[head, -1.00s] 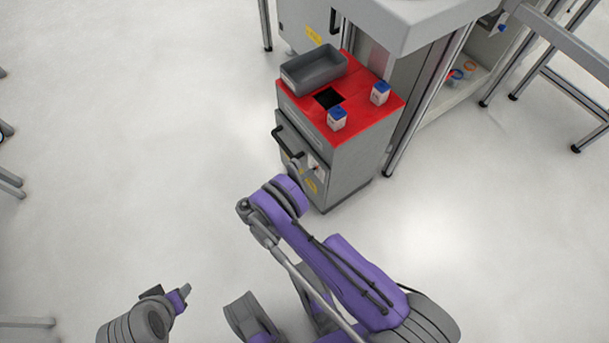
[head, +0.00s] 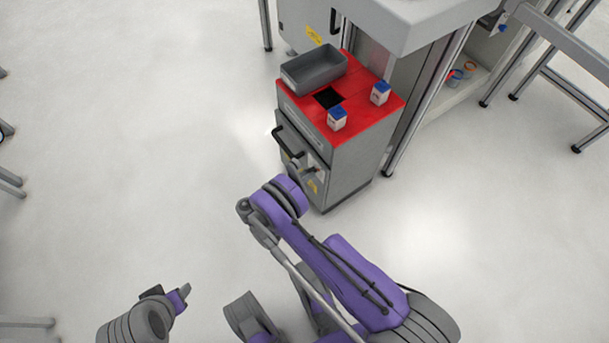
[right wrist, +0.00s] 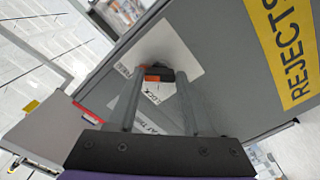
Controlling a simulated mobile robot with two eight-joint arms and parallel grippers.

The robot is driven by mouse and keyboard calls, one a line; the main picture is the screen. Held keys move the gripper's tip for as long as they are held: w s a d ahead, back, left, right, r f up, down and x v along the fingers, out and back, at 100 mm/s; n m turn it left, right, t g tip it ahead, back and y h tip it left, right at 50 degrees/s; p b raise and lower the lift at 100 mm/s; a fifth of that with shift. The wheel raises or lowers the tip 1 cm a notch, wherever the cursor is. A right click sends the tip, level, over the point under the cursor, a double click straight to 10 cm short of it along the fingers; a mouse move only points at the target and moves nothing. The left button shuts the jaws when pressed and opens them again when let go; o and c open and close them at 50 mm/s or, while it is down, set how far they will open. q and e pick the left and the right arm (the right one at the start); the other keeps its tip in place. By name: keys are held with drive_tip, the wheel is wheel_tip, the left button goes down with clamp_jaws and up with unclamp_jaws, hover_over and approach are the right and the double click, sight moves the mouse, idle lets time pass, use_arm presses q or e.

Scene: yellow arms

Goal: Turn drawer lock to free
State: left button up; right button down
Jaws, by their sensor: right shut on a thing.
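The drawer lock is a small dark knob (right wrist: 162,75) with an orange mark beside it, on a pale label plate (right wrist: 185,45) on the grey cabinet front. In the right wrist view, my right gripper (right wrist: 158,78) has its two fingers at either side of the knob and is shut on it. In the head view, my right gripper (head: 303,167) is at the cabinet front, below the black drawer handle (head: 289,145), and my arm hides part of that area. My left gripper (head: 183,292) is low at the left, away from the cabinet, and its jaw opening is unclear.
The cabinet's red top (head: 368,123) carries a grey bin (head: 314,74) and two white boxes with blue tops (head: 337,122). A yellow REJECTS label (right wrist: 290,50) is on the front. A table (head: 415,20) stands behind.

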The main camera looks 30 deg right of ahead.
drive_tip(key=shift+c, duration=1.6)
unclamp_jaws()
drive_tip(key=shift+a, duration=0.15)
drive_tip(key=a+p, duration=0.2)
drive_tip(key=a, duration=0.8)
drive_tip(key=shift+s+a, duration=0.25)
drive_tip(key=shift+s, duration=0.15)
